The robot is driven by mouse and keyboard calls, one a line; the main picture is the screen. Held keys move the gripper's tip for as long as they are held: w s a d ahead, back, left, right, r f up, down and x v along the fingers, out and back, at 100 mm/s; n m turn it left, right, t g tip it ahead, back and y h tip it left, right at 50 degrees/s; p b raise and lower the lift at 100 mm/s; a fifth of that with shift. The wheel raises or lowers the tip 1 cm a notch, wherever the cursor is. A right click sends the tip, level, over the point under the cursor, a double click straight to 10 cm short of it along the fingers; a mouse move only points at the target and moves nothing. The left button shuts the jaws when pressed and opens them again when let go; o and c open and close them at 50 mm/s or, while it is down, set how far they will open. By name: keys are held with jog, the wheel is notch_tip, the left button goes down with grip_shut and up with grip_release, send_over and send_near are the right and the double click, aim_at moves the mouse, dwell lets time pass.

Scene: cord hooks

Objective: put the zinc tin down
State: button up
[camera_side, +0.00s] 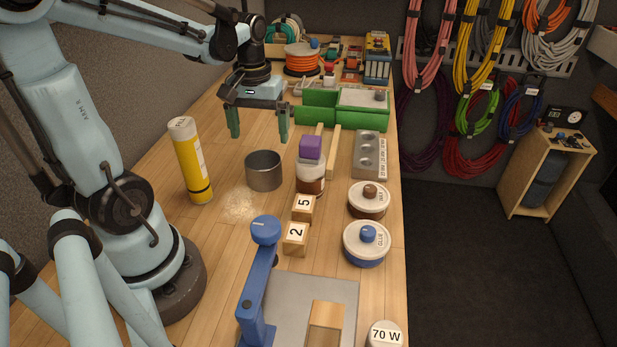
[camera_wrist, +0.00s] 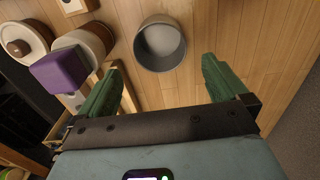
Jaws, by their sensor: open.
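The zinc tin (camera_side: 264,172) is a grey, open-topped metal cylinder standing upright on the wooden bench. In the wrist view the tin (camera_wrist: 160,46) shows from above, its inside empty, just beyond the fingertips and between their lines. My gripper (camera_side: 258,122) has two green fingers, spread wide apart. It is above and behind the tin in the side view, and nothing is between the fingers. In the wrist view my gripper (camera_wrist: 160,75) is also open, with neither finger touching the tin.
A yellow cylinder (camera_side: 191,160) stands left of the tin. A jar with a purple block (camera_side: 310,148) on top stands close on the right. Numbered blocks (camera_side: 302,207), lidded pots (camera_side: 367,243) and a blue lever press (camera_side: 258,285) are nearer the camera. Green bins (camera_side: 318,106) stand behind.

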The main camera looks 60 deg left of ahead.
aim_at(263, 166)
jog(key=shift+r, duration=1.1)
jog(key=shift+f, duration=6.2)
notch_tip(263, 166, up, 12)
notch_tip(263, 166, down, 12)
jog(key=shift+r, duration=0.1)
notch_tip(263, 166, up, 10)
jog(key=w+a+n, duration=0.1)
jog(key=w+a, duration=0.4)
jog(key=w, duration=0.2)
jog(key=shift+f+n, duration=0.3)
jog(key=shift+f, duration=0.05)
